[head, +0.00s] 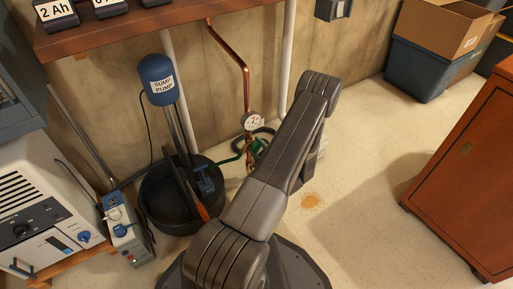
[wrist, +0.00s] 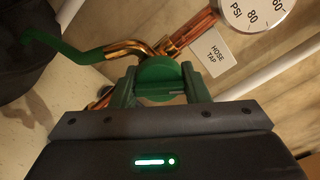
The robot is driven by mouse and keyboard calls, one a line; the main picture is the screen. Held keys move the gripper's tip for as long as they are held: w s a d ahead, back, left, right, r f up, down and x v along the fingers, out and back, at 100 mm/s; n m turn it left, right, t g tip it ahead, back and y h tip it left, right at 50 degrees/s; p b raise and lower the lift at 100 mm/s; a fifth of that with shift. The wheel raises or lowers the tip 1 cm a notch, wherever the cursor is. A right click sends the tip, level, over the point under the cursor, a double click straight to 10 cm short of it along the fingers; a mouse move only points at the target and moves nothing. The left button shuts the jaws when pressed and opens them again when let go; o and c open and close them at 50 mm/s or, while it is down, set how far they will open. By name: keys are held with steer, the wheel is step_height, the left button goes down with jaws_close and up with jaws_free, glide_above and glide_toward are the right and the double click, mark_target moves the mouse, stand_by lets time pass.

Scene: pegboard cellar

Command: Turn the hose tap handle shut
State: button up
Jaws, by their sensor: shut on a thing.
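The hose tap handle (wrist: 160,72) is a green disc at the top middle of the wrist view, on a copper pipe. My gripper (wrist: 160,88) has its two green fingers on either side of the handle and is shut on it. A green hose (wrist: 75,52) with a brass end leads off to the left. In the head view, my arm partly covers the tap, and only some green shows below the gauge.
A pressure gauge (head: 254,121) sits on the copper pipe (head: 244,70) above the tap. A blue sump pump (head: 157,79) stands over a black basin (head: 160,205) to the left. A wooden cabinet (head: 465,180) stands at right. The floor between is clear apart from a brown stain (head: 311,201).

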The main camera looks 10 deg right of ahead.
steer(key=n, duration=0.3)
steer(key=shift+n, duration=2.1)
steer(key=o, duration=0.9)
steer(key=shift+o, duration=0.2)
steer(key=shift+s+d, duration=0.1)
steer(key=shift+s, duration=0.05)
steer(key=p+v, duration=0.3)
steer(key=v, duration=1)
steer(key=shift+s+p, duration=0.3)
steer(key=shift+p, duration=0.05)
